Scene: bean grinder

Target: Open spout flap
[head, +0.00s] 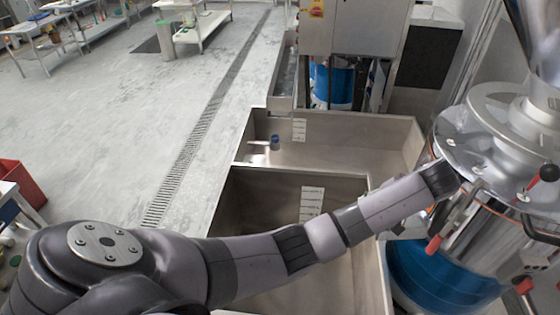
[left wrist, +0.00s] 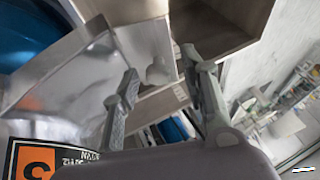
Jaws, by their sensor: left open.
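The bean grinder (head: 490,150) is a shiny metal machine at the right of the head view, with a blue drum below and red-tipped handles. My left arm reaches across to its near side; its gripper is not clear there. In the left wrist view my left gripper (left wrist: 158,62) is open, its two fingers spread. A pale metal spout (left wrist: 65,75) lies left of the fingers. A thin metal piece with a small rounded tab (left wrist: 158,72), possibly the spout flap, shows between the fingertips; I cannot tell whether they touch it. My right gripper is out of view.
Metal basins (head: 340,155) stand below and beyond my left arm, with a small blue item (head: 275,142) in the far one. A metal cabinet (head: 355,28) stands behind. A black and orange label (left wrist: 38,160) is close to my wrist. Open floor lies to the left.

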